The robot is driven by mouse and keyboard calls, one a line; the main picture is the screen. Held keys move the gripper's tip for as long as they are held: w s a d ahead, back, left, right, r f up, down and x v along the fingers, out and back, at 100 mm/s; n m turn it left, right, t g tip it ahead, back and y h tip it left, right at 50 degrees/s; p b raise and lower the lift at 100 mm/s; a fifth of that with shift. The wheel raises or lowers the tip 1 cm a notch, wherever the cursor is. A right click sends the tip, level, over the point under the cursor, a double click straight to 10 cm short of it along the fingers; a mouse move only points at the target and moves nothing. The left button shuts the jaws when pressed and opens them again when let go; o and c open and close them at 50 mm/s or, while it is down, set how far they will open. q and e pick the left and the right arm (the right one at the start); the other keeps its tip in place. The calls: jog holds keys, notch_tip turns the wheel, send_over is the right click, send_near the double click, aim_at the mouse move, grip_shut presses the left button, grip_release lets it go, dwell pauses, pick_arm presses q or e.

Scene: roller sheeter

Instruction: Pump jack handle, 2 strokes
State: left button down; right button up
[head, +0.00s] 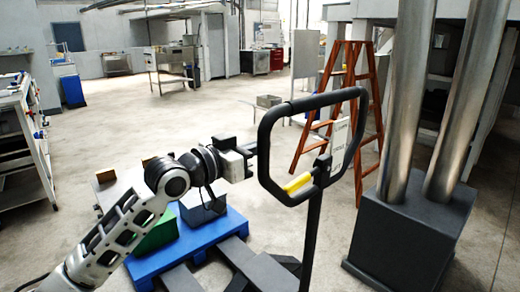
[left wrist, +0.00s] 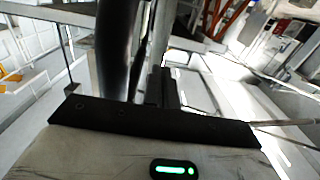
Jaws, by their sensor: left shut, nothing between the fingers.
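The jack handle (head: 312,101) is a black loop on an upright post, with a yellow lever (head: 297,183) and a white label (head: 341,148) inside it. It stands raised, right of centre in the head view. My left gripper (head: 249,148) is at the left side bar of the loop. Its fingers are shut with nothing between them. Whether they touch the bar I cannot tell. In the left wrist view the dark fingers (left wrist: 163,87) show beside a thick black bar (left wrist: 116,45), likely the handle. My right gripper is not in view.
A blue pallet (head: 190,243) with boxes lies on the floor behind the handle, with dark forks (head: 262,268) at it. An orange ladder (head: 375,100) stands behind right. Large steel columns on a dark base (head: 410,235) stand at the right. A shelf (head: 25,140) is at left.

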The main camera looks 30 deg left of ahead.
aim_at(265, 158)
pick_arm(q)
jog(key=d+p, duration=0.1)
jog(key=s+d+p, duration=0.1)
jog(key=d, duration=0.1)
jog(key=s+d+p, duration=0.1)
jog(key=d, duration=0.1)
jog(key=shift+r, duration=0.2)
jog(key=shift+s+d+f, duration=0.1)
jog(key=shift+d, duration=0.05)
jog(key=d, duration=0.1)
jog(key=s+d+p, duration=0.1)
jog(key=d, duration=0.1)
jog(key=s+d, duration=0.1)
jog(key=d, duration=0.1)
jog(key=shift+s+d+f, duration=0.1)
jog(key=shift+d+f, duration=0.1)
